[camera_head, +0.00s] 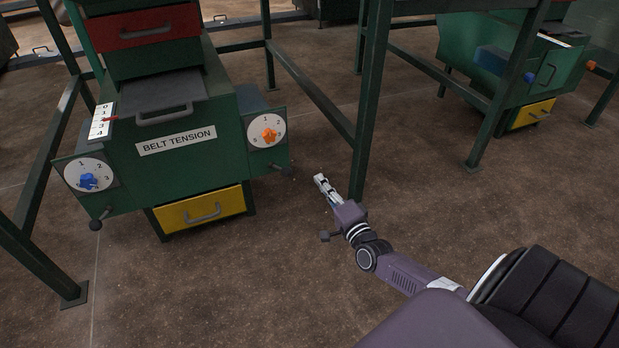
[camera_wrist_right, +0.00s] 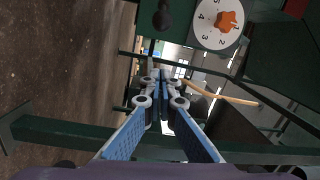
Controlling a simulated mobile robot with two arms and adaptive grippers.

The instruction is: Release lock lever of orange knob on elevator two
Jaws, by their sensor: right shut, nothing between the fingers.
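The orange knob (camera_head: 269,135) sits on a round white dial at the right of the green machine marked BELT TENSION (camera_head: 177,141). In the right wrist view the orange knob (camera_wrist_right: 228,21) is at the top right. A small dark lever (camera_head: 285,169) sticks out below that dial; a dark round-ended lever (camera_wrist_right: 162,18) also shows at the top of the wrist view. My right gripper (camera_head: 319,179) is shut and empty, to the right of the lever and apart from it. My left gripper is not in view.
A blue knob (camera_head: 88,181) with its own dial and lever (camera_head: 97,223) is at the machine's left. A yellow drawer (camera_head: 201,209) is below. A green frame post (camera_head: 371,100) stands close beyond my right gripper. The floor in front is clear.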

